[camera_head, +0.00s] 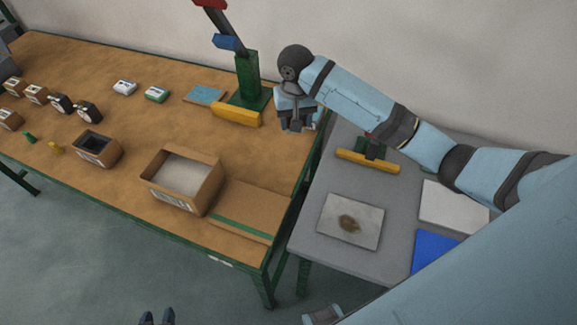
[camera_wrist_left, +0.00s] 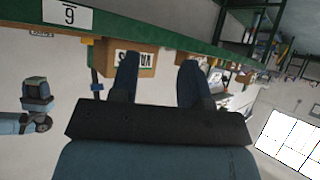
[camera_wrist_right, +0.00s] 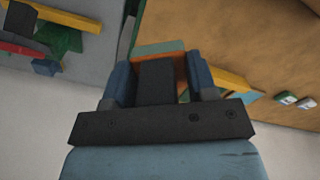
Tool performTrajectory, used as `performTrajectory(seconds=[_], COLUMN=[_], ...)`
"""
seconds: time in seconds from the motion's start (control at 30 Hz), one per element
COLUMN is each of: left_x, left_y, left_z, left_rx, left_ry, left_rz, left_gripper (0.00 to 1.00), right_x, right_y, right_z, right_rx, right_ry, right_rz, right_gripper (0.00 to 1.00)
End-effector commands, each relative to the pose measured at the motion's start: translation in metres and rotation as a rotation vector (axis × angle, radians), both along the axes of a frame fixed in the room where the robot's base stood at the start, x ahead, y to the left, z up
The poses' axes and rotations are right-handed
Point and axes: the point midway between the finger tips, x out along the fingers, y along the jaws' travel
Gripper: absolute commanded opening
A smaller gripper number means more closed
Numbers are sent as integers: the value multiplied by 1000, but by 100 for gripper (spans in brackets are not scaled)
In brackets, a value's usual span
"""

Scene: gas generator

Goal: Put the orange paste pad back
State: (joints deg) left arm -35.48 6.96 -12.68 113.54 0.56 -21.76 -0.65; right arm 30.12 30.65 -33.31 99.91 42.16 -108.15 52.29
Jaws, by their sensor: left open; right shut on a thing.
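My right gripper (camera_wrist_right: 157,75) is shut on a block with a dark grey face, an orange part (camera_wrist_right: 181,78) and a pale green edge, apparently the orange paste pad. In the head view my right gripper (camera_head: 297,122) hangs near the gap between the two tables, beside the green stand (camera_head: 247,82) with the yellow bar (camera_head: 237,114). The block is hard to make out there. My left gripper (camera_head: 157,317) shows only its fingertips at the bottom edge, off the wooden table. In the left wrist view its fingers (camera_wrist_left: 160,78) are open and empty.
An open cardboard box (camera_head: 205,191) and a smaller box (camera_head: 112,149) stand on the wooden table. A teal pad (camera_head: 206,95) lies by the stand. The grey table has a stained sheet (camera_head: 365,235), a blue sheet (camera_head: 434,250) and another yellow bar (camera_head: 367,161).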

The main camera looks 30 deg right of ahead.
Motion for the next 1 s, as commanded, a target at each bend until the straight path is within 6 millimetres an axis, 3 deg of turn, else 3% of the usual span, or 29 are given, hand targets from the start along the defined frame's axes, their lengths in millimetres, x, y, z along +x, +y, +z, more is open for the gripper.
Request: performTrajectory(seconds=[0.03, 0.1, 0.3, 0.43, 0.8, 1.0], left_x=[2, 4, 5, 5, 4, 3], left_y=[1, 1, -4, -6, -4, -4], left_z=[-22, -32, -40, -39, -46, -48], left_rx=[3, 7, 0, -4, -4, -3], left_ry=[-3, -7, -18, -22, -10, -4], left_rz=[-6, -13, -25, -27, -21, -18], left_gripper=[43, 43, 43, 43, 43, 43], right_x=[14, 27, 47, 49, 48, 48], right_y=[-5, -10, -19, -21, -20, -20], right_z=[-7, 0, 16, 8, -87, -126], right_rx=[-1, 2, 8, 9, 8, 8], right_ry=[-6, -8, -5, -1, 1, -2], right_rz=[-33, -74, -145, -157, -156, -154], right_gripper=[30, 30, 30, 30, 30, 30])
